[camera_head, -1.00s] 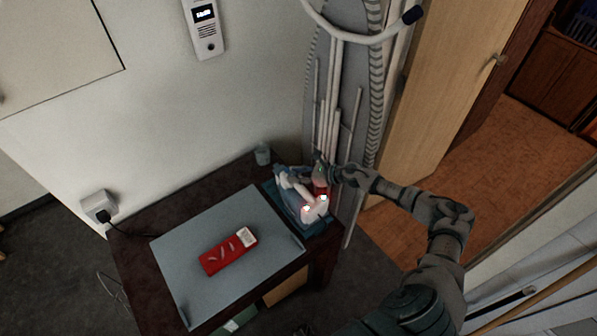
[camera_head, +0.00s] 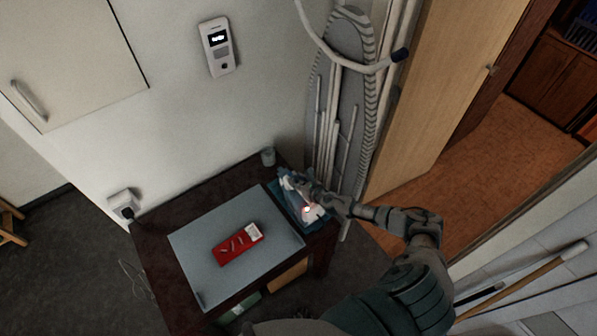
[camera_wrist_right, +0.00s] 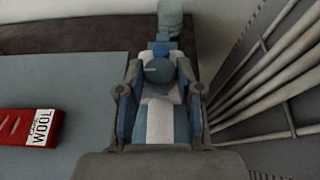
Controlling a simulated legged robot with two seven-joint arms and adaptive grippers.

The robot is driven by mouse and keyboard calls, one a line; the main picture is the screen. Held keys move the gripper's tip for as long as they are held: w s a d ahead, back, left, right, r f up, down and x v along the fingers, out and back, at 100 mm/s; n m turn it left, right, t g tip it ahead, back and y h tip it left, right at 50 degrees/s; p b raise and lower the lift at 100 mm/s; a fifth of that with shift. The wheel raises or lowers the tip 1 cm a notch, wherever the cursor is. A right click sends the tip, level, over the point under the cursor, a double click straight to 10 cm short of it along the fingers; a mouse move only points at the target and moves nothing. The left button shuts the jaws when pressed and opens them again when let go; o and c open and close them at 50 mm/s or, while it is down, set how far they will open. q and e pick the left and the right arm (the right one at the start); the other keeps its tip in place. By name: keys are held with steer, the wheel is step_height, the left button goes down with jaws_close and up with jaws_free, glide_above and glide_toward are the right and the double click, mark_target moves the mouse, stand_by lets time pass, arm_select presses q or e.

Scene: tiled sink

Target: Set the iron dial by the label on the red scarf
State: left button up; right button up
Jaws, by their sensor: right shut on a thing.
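The red scarf (camera_head: 237,246) lies folded on the grey board. Its white label (camera_head: 254,231) faces up. In the right wrist view the label (camera_wrist_right: 42,127) appears upside down and reads WOOL. The blue and white iron (camera_head: 290,184) is at the board's right end. My right gripper (camera_wrist_right: 160,90) is shut on the iron, one finger along each side. The dial's markings are too small to read. My left gripper is not in view.
A small cup (camera_head: 268,156) stands at the table's back corner. An ironing board (camera_head: 343,95) and pale rods lean against the wall just right of the iron. A plugged wall socket (camera_head: 123,203) is at left. The grey board (camera_head: 200,270) is otherwise clear.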

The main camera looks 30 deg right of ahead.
steer(key=shift+a+r+m+h+p, duration=0.2)
steer(key=shift+r+m+h+p, duration=0.15)
steer(key=shift+m+h+p, duration=0.7)
steer(key=shift+w+a+f+m+h+p, duration=0.1)
steer(key=shift+m+h+p, duration=0.3)
steer(key=shift+h, duration=0.2)
steer(key=shift+f+m+h+p, duration=0.1)
steer(key=shift+m+h+p, duration=0.15)
steer(key=shift+m+h, duration=0.25)
steer(key=m+g+h, duration=0.1)
steer(key=m+h, duration=0.1)
steer(key=h, duration=0.1)
steer(key=shift+f+m, duration=0.1)
steer(key=shift+m, duration=0.15)
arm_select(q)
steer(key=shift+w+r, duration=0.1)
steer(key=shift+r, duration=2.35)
arm_select(e)
steer(key=shift+w+a+m+g+h, duration=0.1)
steer(key=shift+m+g+h, duration=1)
steer(key=shift+m+h, duration=0.55)
steer(key=o, duration=1.2)
steer(key=shift+c, duration=0.2)
steer(key=v, duration=1.2)
